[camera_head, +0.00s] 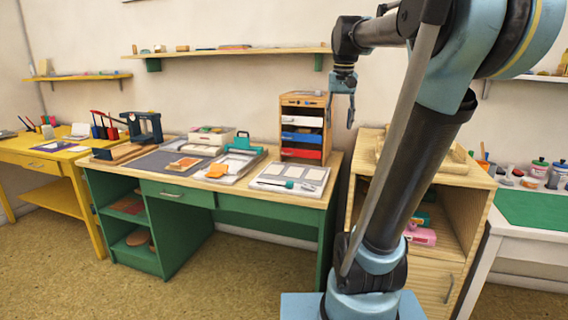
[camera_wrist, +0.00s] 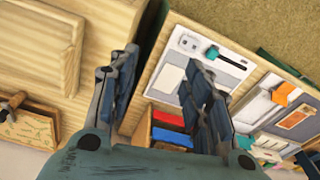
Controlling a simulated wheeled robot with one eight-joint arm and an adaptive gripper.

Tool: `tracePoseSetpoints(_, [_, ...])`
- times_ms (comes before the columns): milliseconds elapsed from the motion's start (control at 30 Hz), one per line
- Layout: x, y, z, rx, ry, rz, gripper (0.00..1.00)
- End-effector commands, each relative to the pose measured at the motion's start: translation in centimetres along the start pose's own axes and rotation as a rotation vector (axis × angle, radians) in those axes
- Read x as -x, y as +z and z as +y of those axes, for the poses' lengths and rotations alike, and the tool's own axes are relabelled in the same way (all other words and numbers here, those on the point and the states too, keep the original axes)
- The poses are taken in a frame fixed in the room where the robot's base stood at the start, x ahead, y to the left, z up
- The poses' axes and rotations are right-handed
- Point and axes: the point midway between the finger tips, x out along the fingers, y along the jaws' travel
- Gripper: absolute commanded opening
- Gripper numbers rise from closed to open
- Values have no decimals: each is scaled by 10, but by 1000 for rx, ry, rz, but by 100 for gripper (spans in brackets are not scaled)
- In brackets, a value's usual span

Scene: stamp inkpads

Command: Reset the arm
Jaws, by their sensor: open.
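My gripper (camera_head: 341,108) is raised in the head view, in front of the wall and above the right end of the green-framed desk. It is open and points down, with nothing between its fingers. In the wrist view my gripper (camera_wrist: 165,85) shows two dark fingers spread apart, over the gap between the wooden cabinet (camera_wrist: 85,75) and the desk.
The desk holds a wooden drawer rack (camera_head: 303,98), a teal-handled tool on a white tray (camera_head: 290,172) and a teal press (camera_head: 243,143). The wooden cabinet (camera_head: 460,170) stands right of the desk. A wall shelf (camera_head: 230,52) runs behind. The floor in front is clear.

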Motion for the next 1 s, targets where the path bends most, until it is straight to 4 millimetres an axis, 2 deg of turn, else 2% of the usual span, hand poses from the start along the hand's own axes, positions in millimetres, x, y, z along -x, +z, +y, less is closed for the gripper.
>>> tracePoseSetpoints(33, [-15, 17, 3, 9, -1, 6, 45])
tracePoseSetpoints(267, [-82, 85, 15, 52, -3, 31, 45])
tracePoseSetpoints(600, [-197, 182, 31, 115, -4, 69, 45])
tracePoseSetpoints(800, [-251, 222, 38, 144, -3, 85, 45])
tracePoseSetpoints(900, [-266, 233, 40, 152, -3, 90, 45])
tracePoseSetpoints(1000, [-273, 237, 41, 156, -3, 92, 45])
